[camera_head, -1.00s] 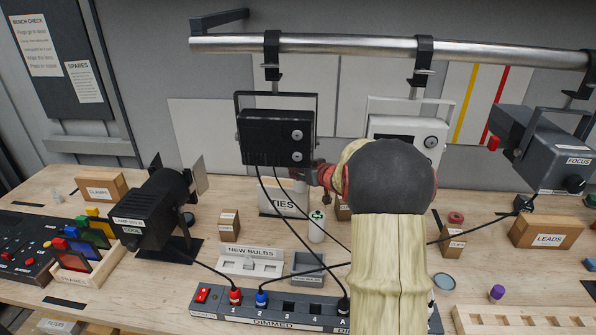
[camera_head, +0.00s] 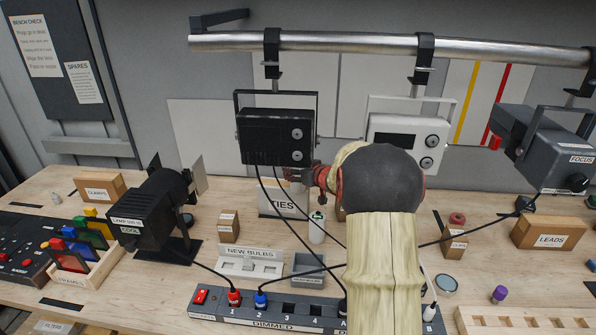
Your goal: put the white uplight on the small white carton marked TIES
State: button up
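The small white carton marked TIES (camera_head: 270,203) stands toward the back of the bench, below the black lamp. A small white cylinder with a dark and green top (camera_head: 317,230) stands upright in front of the carton's right side; it may be the white uplight, but I cannot be sure. My gripper (camera_head: 297,175), grey and red, points left above the carton's right part. Cables and the lamp crowd it. Its fingertips are small and partly hidden, so I cannot tell whether it is open or holds anything. My forearm hides the bench to the right.
A black lamp (camera_head: 275,138), a white lamp (camera_head: 408,132) and a grey FOCUS lamp (camera_head: 540,150) hang from the rail (camera_head: 350,46). Black cables drop past my gripper to the socket strip (camera_head: 270,312). A NEW BULBS holder (camera_head: 250,262) and a grey tray (camera_head: 308,267) stand in front.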

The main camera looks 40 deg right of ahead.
jog(key=shift+r, duration=0.1)
jog(key=shift+s+r, duration=0.15)
jog(key=shift+r, duration=0.05)
jog(key=p+v, duration=0.3)
jog(key=v, duration=0.8)
jog(key=shift+s+a+p, duration=0.2)
jog(key=shift+s+p, duration=0.1)
jog(key=shift+s, duration=0.05)
